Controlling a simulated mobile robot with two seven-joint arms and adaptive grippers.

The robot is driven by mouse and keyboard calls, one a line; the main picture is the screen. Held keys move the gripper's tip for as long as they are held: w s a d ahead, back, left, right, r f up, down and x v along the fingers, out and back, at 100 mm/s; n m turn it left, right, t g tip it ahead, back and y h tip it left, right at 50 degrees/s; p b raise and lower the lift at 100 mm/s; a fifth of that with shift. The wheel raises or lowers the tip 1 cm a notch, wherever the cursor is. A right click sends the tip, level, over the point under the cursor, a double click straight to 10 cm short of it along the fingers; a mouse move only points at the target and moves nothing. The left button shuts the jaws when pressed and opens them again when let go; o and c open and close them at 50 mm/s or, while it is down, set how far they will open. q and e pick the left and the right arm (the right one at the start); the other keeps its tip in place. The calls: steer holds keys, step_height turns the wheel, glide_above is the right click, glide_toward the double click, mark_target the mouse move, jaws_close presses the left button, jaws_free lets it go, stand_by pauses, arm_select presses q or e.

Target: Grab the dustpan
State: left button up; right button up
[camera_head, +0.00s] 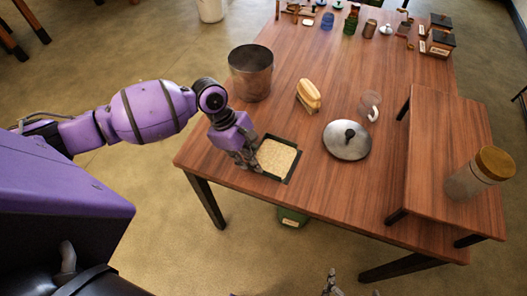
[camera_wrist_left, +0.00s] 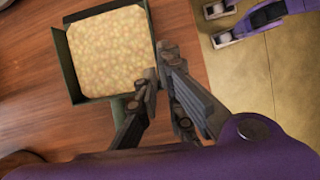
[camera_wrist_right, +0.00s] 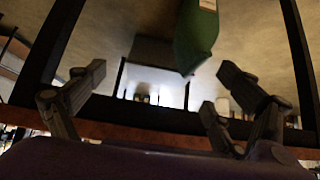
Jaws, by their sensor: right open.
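The dustpan (camera_head: 290,178) is a dark green square pan filled with pale grainy stuff, at the table's near-left edge. In the left wrist view the dustpan (camera_wrist_left: 75,75) fills the upper left, and a short green piece, likely its handle, runs behind one finger. My left gripper (camera_head: 246,160) is at the pan's left side. In the left wrist view its fingertips (camera_wrist_left: 160,66) are close together beside the pan's corner; whether they grip the handle is unclear. My right gripper (camera_wrist_right: 165,85) is open and empty, low in front of the table.
The wooden table (camera_head: 220,150) holds a metal pot (camera_head: 250,75), a brush-like tan object (camera_head: 308,96), a lid (camera_head: 347,142) and a glass mug (camera_head: 370,104). A raised stand with a jar (camera_head: 470,180) is at right. A green bin (camera_head: 292,217) is under the table.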

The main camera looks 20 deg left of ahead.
arm_select(q)
steer(key=shift+d+f, duration=0.25)
steer(key=shift+f, duration=0.25)
steer(key=shift+d+f, duration=0.1)
jaws_close()
arm_select(e)
steer(key=shift+w+d+r, duration=0.2)
steer(key=shift+w, duration=0.3)
steer(key=shift+s, duration=0.2)
steer(key=shift+f, duration=0.1)
